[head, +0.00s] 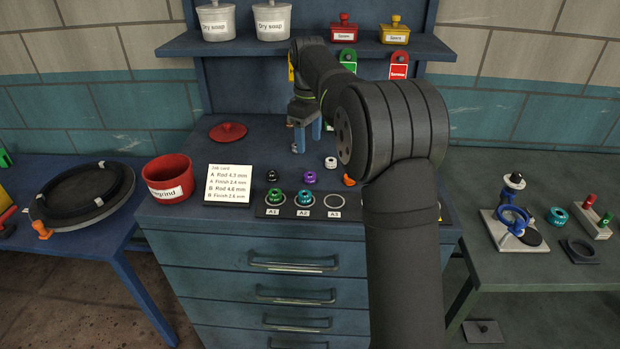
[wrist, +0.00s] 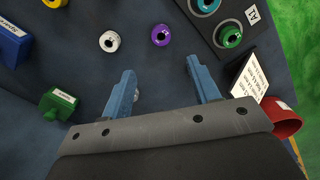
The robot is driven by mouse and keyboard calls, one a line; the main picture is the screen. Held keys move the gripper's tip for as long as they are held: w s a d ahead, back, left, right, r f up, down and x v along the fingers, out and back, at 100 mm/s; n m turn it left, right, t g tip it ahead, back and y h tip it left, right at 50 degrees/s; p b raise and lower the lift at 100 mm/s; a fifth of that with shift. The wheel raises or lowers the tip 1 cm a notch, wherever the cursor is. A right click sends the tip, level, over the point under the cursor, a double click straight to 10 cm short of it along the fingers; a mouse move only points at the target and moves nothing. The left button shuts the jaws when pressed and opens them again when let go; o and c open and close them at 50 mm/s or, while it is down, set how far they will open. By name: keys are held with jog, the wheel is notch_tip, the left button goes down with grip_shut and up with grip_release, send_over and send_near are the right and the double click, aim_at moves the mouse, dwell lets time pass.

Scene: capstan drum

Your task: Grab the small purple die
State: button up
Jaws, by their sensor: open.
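The small purple die (head: 309,177) is a ring-like piece with a dark centre hole, lying on the blue bench top behind the slotted tray. In the wrist view the purple die (wrist: 160,35) lies beyond the fingertips, roughly centred between the two fingers. My gripper (head: 307,144) has blue fingers and stands farther back on the bench than the die in the head view. In the wrist view my gripper (wrist: 161,68) is open, with nothing between its fingers. No contact with the die shows.
A white die (head: 330,162) and a black die (head: 271,176) lie near the purple one. The tray (head: 353,213) holds green (head: 276,197) and teal (head: 305,197) dies in A1 and A2. A job card (head: 228,185) and a red bin (head: 167,178) stand left.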

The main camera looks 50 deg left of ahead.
send_over(310, 174)
jog(key=f, duration=0.5)
jog(key=shift+a, duration=0.25)
jog(key=shift+s+d+f, duration=0.1)
jog(key=shift+d+f, duration=0.05)
jog(key=shift+f, duration=1.25)
jog(key=shift+d+f, duration=0.15)
jog(key=shift+f, duration=1.2)
jog(key=shift+c, duration=0.5)
jog(key=c, duration=1.1)
